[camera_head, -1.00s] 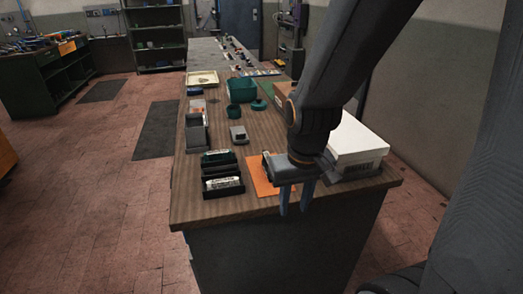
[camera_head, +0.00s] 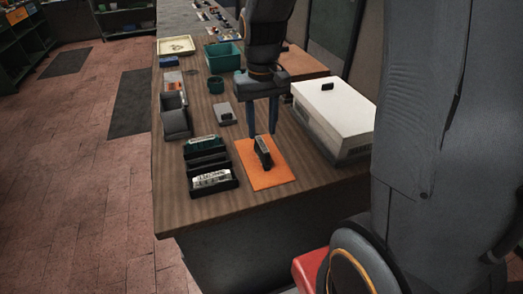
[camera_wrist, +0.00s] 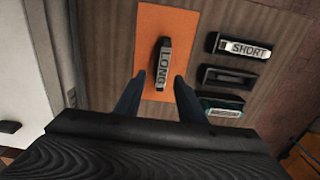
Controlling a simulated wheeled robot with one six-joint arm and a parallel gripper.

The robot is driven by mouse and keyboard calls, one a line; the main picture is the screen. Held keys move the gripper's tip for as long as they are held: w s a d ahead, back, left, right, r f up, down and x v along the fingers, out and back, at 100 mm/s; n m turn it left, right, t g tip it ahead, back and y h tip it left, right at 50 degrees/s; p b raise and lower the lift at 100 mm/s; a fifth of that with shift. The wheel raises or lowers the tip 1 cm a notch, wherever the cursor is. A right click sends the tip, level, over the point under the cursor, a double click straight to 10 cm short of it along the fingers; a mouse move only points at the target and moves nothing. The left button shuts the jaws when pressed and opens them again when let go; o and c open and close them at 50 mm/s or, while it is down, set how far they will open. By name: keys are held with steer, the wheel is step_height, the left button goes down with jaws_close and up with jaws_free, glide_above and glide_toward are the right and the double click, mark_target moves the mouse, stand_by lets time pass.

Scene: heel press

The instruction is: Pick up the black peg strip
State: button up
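My gripper (camera_head: 262,132) is open and empty, pointing down. Its fingertips are over the mat, close to the far end of the strip in the head view. In the wrist view the strip lies ahead, between the lines of the two fingers (camera_wrist: 160,77). I cannot tell the exact height gap.
Left of the mat stand black holders: one with a SHORT strip (camera_head: 211,180), an empty middle one (camera_wrist: 228,78), and one with a green-edged strip (camera_head: 205,144). A white box (camera_head: 335,112) stands close on the right. A grey block (camera_head: 224,113) and teal bin (camera_head: 222,57) are behind.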

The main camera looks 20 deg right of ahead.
mark_target(262, 144)
steer(key=shift+s+a+f+p, duration=0.15)
steer(key=shift+f+p, duration=0.15)
steer(key=shift+f, duration=0.75)
steer(key=shift+s+f+p, duration=0.2)
steer(key=shift+f+p, duration=0.15)
steer(key=shift+f, duration=0.65)
steer(key=shift+s+a+f+p, duration=0.15)
steer(key=shift+f+p, duration=0.15)
steer(key=shift+f, duration=0.75)
steer(key=shift+d, duration=0.1)
jaws_close()
